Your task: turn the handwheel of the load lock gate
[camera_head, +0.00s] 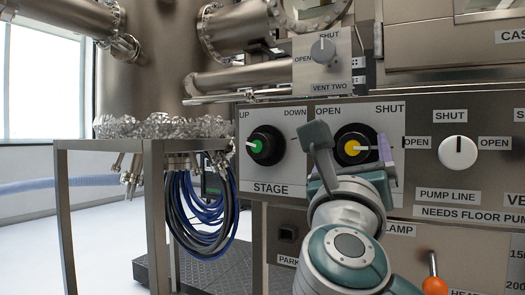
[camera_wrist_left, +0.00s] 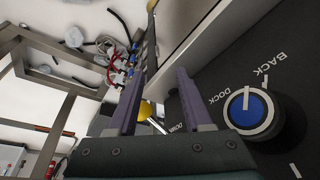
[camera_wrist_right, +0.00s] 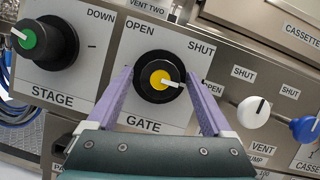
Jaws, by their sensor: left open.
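The gate handwheel is a round black knob with a yellow centre (camera_head: 353,147) on a pale panel marked OPEN at upper left and SHUT at upper right. Its white pointer points to the right. In the right wrist view the knob (camera_wrist_right: 159,80) sits above the GATE label. My right gripper (camera_wrist_right: 158,72) is open, with one purple finger on each side of the knob; I cannot tell whether they touch it. In the head view my right wrist hides the GATE label. My left gripper (camera_wrist_left: 160,62) is open and empty, beside a blue-centred DOCK/BACK knob (camera_wrist_left: 250,110).
The green-centred STAGE knob (camera_head: 265,145) is close on the left, and the white PUMP LINE knob (camera_head: 458,152) on the right. The VENT TWO knob (camera_head: 322,50) is above. A metal frame (camera_head: 150,190) with foil-wrapped parts and hanging blue cables stands at left.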

